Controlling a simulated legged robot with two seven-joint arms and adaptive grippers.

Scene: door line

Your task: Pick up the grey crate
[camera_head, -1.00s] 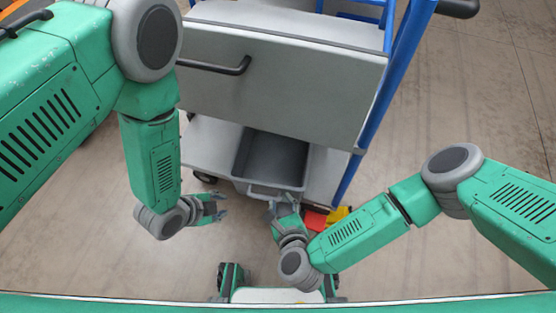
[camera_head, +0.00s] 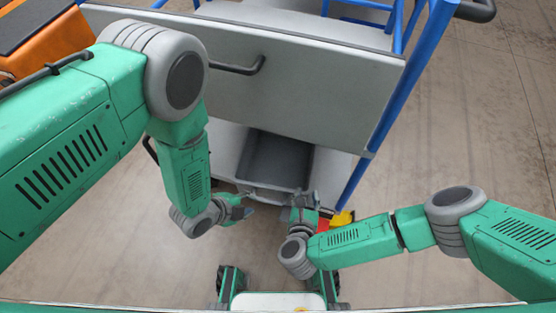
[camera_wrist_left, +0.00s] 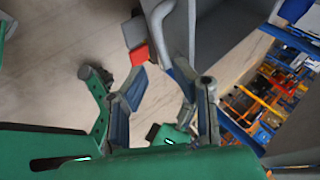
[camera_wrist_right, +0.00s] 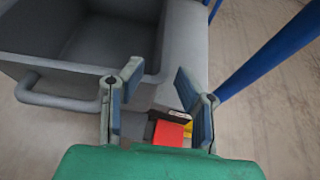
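The grey crate (camera_head: 275,160) sits on the lower shelf of a trolley in the head view, its handle bar facing me. My left gripper (camera_head: 249,206) is open beside the handle's left part. In the left wrist view its fingers (camera_wrist_left: 161,82) are spread and empty, with the curved handle (camera_wrist_left: 163,22) just beyond them. My right gripper (camera_head: 304,201) is just right of the crate's front corner. In the right wrist view its fingers (camera_wrist_right: 158,80) are open and empty, and the crate (camera_wrist_right: 105,35) with its handle (camera_wrist_right: 60,100) lies to their left.
The trolley has a large grey panel (camera_head: 290,80) above the crate and a blue post (camera_head: 400,85) at its right. Red (camera_wrist_right: 170,133) and yellow (camera_head: 342,218) items lie near my right gripper. An orange object (camera_head: 55,40) stands at far left. Floor at right is open.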

